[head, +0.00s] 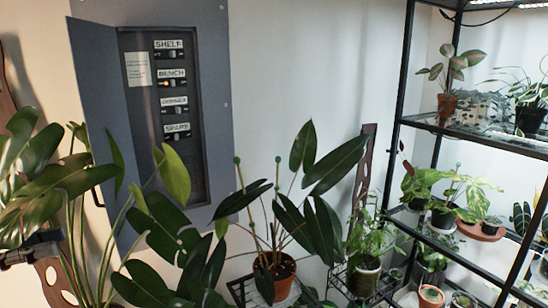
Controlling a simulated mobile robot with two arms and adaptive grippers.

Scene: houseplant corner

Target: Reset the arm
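My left gripper (32,250) shows at the left edge of the head view, dark and partly hidden by large leaves. Its fingers are too unclear to tell whether they are open or shut, and I see nothing held. It is low and left of the grey switch panel (215,120), apart from it. My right gripper is not in view. The panel's door (95,85) hangs open to the left.
Big leafy plants stand in front of the panel, including one in a terracotta pot (274,276). A black metal rack (400,95) with several potted plants fills the right side. The white wall (300,60) between panel and rack is bare higher up.

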